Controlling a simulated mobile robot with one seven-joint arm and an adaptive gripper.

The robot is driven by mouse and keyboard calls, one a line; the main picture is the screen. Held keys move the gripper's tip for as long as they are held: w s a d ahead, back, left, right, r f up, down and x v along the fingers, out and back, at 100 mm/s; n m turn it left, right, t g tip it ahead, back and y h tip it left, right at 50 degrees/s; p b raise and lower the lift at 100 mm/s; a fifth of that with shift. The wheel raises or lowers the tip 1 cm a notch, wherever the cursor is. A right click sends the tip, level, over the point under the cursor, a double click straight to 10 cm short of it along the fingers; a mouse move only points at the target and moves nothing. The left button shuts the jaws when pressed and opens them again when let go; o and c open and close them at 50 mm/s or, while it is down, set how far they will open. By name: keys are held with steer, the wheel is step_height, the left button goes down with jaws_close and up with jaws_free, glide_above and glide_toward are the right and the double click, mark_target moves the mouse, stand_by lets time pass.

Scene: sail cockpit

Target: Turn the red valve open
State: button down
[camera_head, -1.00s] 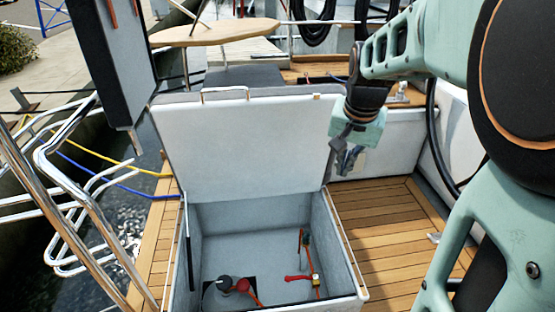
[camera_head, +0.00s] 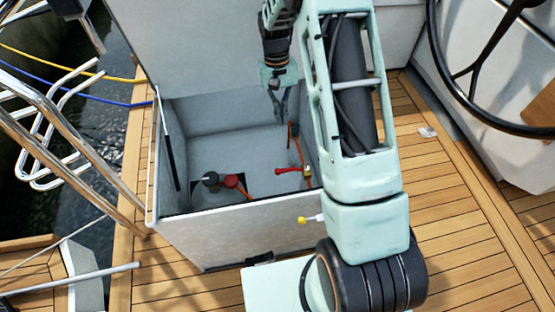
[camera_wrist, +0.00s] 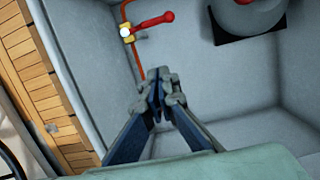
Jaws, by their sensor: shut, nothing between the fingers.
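The red valve handle (camera_head: 287,170) sits low inside the open locker, on a yellow valve body (camera_head: 307,172) with an orange-red pipe along the right wall. In the wrist view the red handle (camera_wrist: 155,21) points right from the yellow body (camera_wrist: 127,33), near the top of the picture. My gripper (camera_head: 276,112) hangs over the locker opening, above and apart from the valve. In the wrist view my gripper (camera_wrist: 159,76) has its fingertips together with nothing between them.
The locker's front wall (camera_head: 240,235) and raised lid (camera_head: 190,45) bound the opening. A dark round fitting with a red part (camera_head: 231,181) stands on the locker floor. A steering wheel (camera_head: 450,80) is at right. Teak deck (camera_head: 460,250) lies clear beside the locker.

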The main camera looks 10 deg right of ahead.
mark_target(292, 170)
steer(key=f, duration=0.1)
steer(key=a+f, duration=0.1)
steer(key=f, duration=0.1)
steer(key=shift+a+f, duration=0.1)
steer(key=shift+f, duration=0.2)
steer(key=shift+f, duration=0.1)
steer(key=s+f+b, duration=0.3)
steer(key=s+f, duration=0.3)
steer(key=f, duration=0.4)
steer(key=shift+f, duration=0.15)
steer(key=shift+s, duration=0.15)
steer(key=shift+s+n, duration=0.2)
steer(key=shift+n, duration=0.3)
